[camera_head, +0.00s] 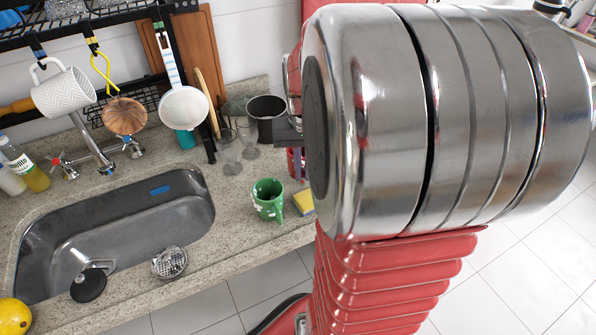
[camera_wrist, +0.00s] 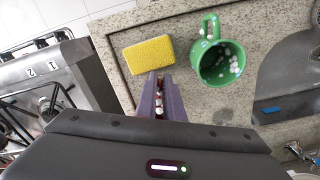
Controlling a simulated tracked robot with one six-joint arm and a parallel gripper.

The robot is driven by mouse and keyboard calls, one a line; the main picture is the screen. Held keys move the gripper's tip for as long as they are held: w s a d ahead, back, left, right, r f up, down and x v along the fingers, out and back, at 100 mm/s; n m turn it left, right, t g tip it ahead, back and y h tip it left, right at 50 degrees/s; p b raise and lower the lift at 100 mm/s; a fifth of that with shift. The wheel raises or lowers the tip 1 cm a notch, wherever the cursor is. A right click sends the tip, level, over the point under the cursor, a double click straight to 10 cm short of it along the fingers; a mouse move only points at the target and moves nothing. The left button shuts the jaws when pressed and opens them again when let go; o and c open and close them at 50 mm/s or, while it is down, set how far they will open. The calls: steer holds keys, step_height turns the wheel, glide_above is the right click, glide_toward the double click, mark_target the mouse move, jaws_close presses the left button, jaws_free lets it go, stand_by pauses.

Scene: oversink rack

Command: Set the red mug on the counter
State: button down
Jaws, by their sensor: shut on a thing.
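My gripper (camera_wrist: 160,82) has its purple fingers closed on a narrow strip of red with white spots, which I take for the red mug (camera_wrist: 159,101). Most of the mug is hidden by the fingers and the gripper body. In the head view a bit of red mug (camera_head: 292,164) shows beside a purple finger of my gripper (camera_head: 300,165), mostly behind my arm. It is over or at the right part of the speckled counter (camera_head: 232,236); I cannot tell whether it touches. The counter also fills the middle of the wrist view (camera_wrist: 196,20).
A green spotted mug (camera_head: 268,201) and a yellow sponge (camera_head: 303,201) lie close by. Glasses (camera_head: 229,150) and a dark pot (camera_head: 266,117) stand behind. The sink (camera_head: 130,225) is left. A stove (camera_wrist: 45,75) shows left in the wrist view.

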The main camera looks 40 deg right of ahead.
steer(key=shift+f, duration=0.85)
steer(key=shift+f, duration=0.1)
steer(key=c, duration=1.9)
jaws_free()
step_height(320, 180, up, 12)
steer(key=shift+a, duration=0.1)
steer(key=s+a+n+t, duration=0.2)
steer(key=a+n, duration=0.1)
steer(key=a, duration=0.8)
steer(key=s+a+f+n+t, duration=0.1)
steer(key=s+a+n+t, duration=0.1)
steer(key=a, duration=1)
steer(key=n+t, duration=0.1)
steer(key=n, duration=0.1)
steer(key=shift+n, duration=0.3)
